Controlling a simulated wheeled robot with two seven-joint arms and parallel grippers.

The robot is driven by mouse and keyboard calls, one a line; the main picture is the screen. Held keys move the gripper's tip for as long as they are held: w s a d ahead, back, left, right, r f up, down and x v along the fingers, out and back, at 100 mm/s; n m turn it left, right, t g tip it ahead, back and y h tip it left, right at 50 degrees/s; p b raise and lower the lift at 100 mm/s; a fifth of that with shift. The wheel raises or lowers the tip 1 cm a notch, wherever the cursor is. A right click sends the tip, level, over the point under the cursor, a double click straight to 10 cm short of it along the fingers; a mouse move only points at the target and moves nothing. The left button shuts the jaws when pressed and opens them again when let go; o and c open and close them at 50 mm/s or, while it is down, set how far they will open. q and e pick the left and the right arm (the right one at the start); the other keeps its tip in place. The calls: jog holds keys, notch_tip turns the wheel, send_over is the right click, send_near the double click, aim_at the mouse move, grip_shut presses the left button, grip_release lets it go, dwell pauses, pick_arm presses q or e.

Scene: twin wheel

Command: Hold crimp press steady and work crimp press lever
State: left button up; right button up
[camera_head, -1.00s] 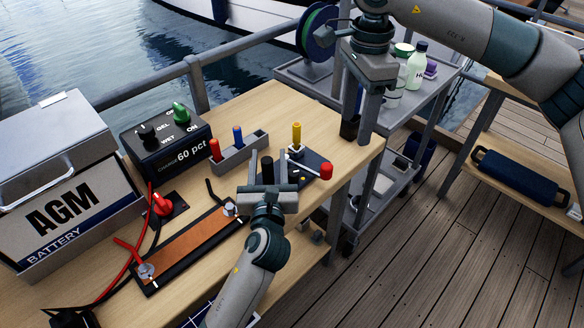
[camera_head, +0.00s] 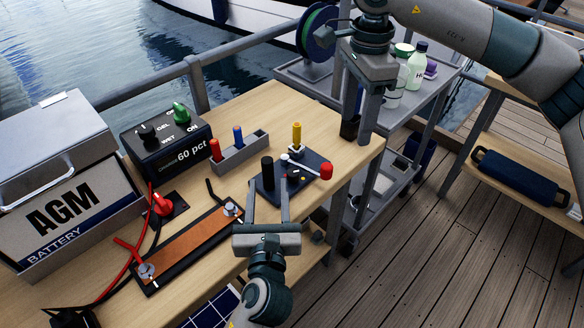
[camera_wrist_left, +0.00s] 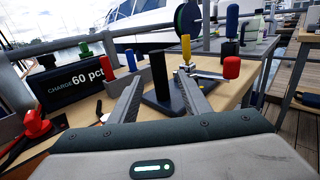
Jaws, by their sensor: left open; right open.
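The crimp press stands near the table's right end. It has a dark base plate (camera_head: 299,187), a black upright post (camera_head: 267,173), a yellow-topped part (camera_head: 297,137) and a pale lever ending in a red knob (camera_head: 326,172). In the left wrist view the black post (camera_wrist_left: 158,75) stands beyond my fingers and the red knob (camera_wrist_left: 232,67) is to the right. My left gripper (camera_head: 267,203) is open and empty, just on the near side of the press, its fingers pointing at the post. My right gripper (camera_head: 360,118) is open, pointing down by the table's far right corner, apart from the lever.
A copper-coloured strip (camera_head: 188,243) with clamps lies to the left, near the charger box (camera_head: 168,150) and AGM battery (camera_head: 75,205). A grey cart (camera_head: 310,72) with bottles stands behind.

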pick_arm(q)
jog(key=shift+s, duration=1.15)
